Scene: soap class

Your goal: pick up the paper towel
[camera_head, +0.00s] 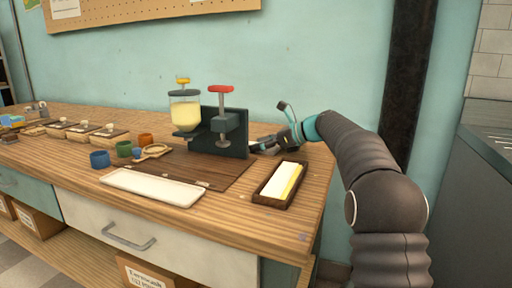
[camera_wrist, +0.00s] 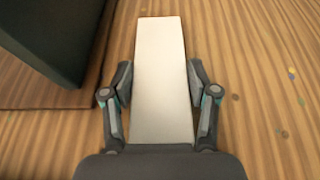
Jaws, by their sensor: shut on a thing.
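A long, flat white strip, which I take to be the paper towel (camera_wrist: 162,60), runs up the middle of the wrist view, over the wooden table. My gripper (camera_wrist: 160,84) has one finger along each long side of it and is shut on it. The near end of the strip is hidden by the gripper's body. In the head view my gripper (camera_head: 262,146) is low over the table, just right of the press's dark back plate.
The press (camera_head: 222,135) stands close to the left of my gripper, on a dark brown mat (camera_head: 225,177). A dark tray (camera_head: 262,197) with white and yellow contents lies in front. A white tray (camera_head: 155,186), cups and bowls are further left. The wall is behind.

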